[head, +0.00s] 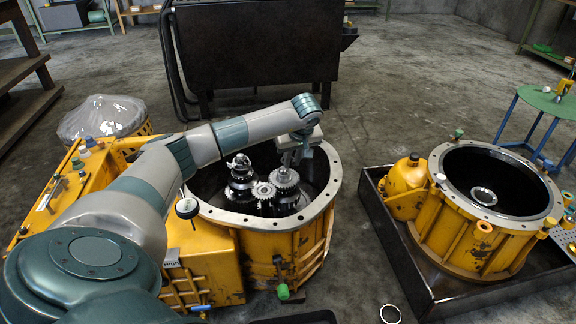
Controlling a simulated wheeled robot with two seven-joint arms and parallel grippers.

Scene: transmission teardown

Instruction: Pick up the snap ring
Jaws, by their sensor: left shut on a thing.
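My left gripper (293,158) reaches over the open yellow gearbox housing (328,199) and points down just above the right-hand gear shaft (284,178). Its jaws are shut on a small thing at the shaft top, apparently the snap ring. The ring itself is too small and too covered by the fingers to make out. A second gear stack (240,178) and a small gear (263,191) stand beside that shaft inside the housing. My right gripper is not in view.
A second yellow housing (450,235) stands in a dark tray (385,225) at the right, with a pale ring (484,196) inside. A thin metal ring (390,314) lies at the bottom edge. A dark metal bin (255,45) stands behind. Floor between the housings is clear.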

